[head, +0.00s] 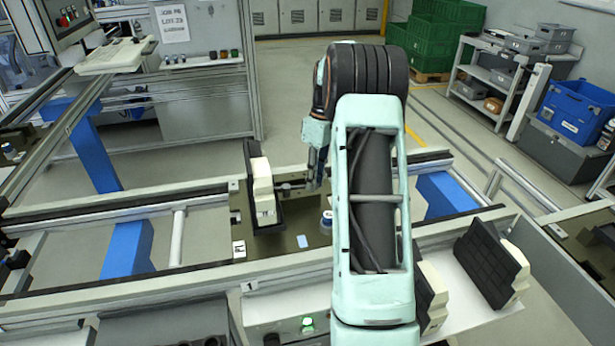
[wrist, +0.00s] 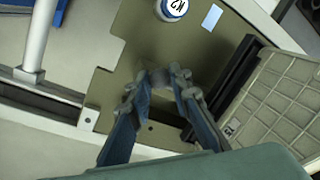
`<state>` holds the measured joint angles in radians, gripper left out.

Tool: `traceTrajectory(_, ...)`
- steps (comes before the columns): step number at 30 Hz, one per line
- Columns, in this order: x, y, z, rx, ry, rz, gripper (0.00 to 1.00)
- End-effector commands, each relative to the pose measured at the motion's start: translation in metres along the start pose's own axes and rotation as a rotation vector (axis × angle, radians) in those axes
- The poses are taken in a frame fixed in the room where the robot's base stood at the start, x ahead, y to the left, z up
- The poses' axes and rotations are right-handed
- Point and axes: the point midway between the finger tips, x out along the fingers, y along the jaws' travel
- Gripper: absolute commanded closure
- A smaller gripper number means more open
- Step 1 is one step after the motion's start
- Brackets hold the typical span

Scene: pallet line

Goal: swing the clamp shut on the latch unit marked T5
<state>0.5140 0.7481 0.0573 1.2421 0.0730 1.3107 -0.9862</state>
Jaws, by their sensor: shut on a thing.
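My gripper (head: 314,184) is low over the olive pallet plate (head: 285,242), right of a cream block with a dark plate (head: 262,190). A short grey bar shows between that block and my fingertips. In the wrist view, my gripper (wrist: 161,80) has its fingertips closed around a small, blurred grey part, which I take for the clamp; its shape is mostly hidden. The cream gridded panel (wrist: 270,108) with a small tag stands right of my fingers. I cannot read a T5 mark in either view.
A round blue-and-white cap (wrist: 173,8) and a pale blue patch (wrist: 212,17) are on the plate beyond my fingers. Rails (head: 120,212) run along the line. Another dark-faced cream unit (head: 492,262) stands at right. A green-lit button (head: 307,321) is in front.

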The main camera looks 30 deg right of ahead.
Motion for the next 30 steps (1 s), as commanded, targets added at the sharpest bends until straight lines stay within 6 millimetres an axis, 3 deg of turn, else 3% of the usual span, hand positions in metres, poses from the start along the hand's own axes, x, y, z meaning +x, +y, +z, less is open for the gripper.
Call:
traceTrajectory(12, -0.003, 0.011, -0.011, -0.203, -0.038, -0.002, 1.0)
traceTrajectory(30, -0.002, 0.013, -0.013, -0.236, -0.046, -0.002, 1.0)
